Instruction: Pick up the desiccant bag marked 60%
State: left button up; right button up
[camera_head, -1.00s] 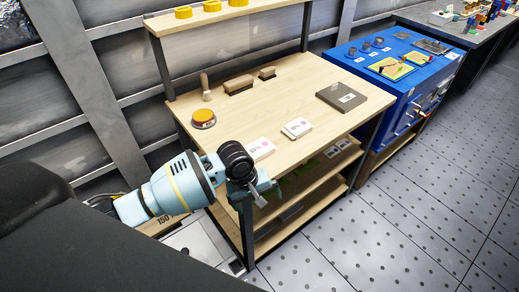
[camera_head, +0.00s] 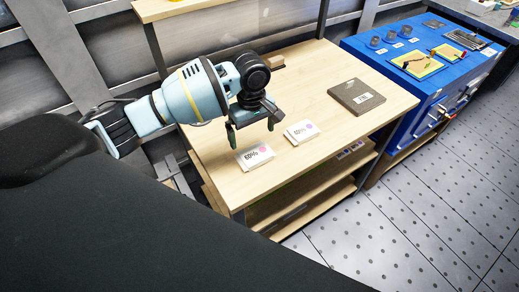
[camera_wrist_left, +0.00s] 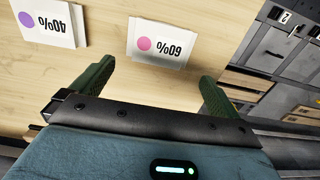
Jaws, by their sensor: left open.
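The desiccant bag marked 60% (camera_head: 255,157) is a flat white packet with a pink dot, lying near the front edge of the wooden bench. In the left wrist view the 60% bag (camera_wrist_left: 158,42) lies ahead of the gap between my fingers, its print upside down. A similar white bag marked 40% (camera_head: 301,132) with a purple dot lies to its right; it also shows at the left wrist view's upper left (camera_wrist_left: 47,22). My left gripper (camera_head: 251,130) is open and empty above the bench, just behind the 60% bag. My right gripper is not in view.
A grey-brown labelled box (camera_head: 357,97) lies on the wooden bench (camera_head: 310,75) to the right. A brush (camera_head: 272,62) is partly hidden behind my gripper. A blue cabinet (camera_head: 425,75) stands beyond the bench. Shelves sit below the bench top.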

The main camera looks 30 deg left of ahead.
aim_at(255, 153)
pick_arm(q)
jog(key=shift+s+f, duration=0.2)
jog(key=shift+s, duration=0.05)
jog(key=shift+s+f, duration=0.1)
jog(key=shift+f, duration=1.05)
jog(key=shift+d+f, duration=0.1)
jog(key=shift+f, duration=0.1)
jog(key=shift+d+f+b, duration=0.2)
jog(key=shift+f+b, duration=0.1)
jog(key=shift+f, duration=0.9)
jog(key=shift+d+f+b, duration=0.2)
jog(key=shift+f+b, duration=0.05)
jog(key=shift+f, duration=0.9)
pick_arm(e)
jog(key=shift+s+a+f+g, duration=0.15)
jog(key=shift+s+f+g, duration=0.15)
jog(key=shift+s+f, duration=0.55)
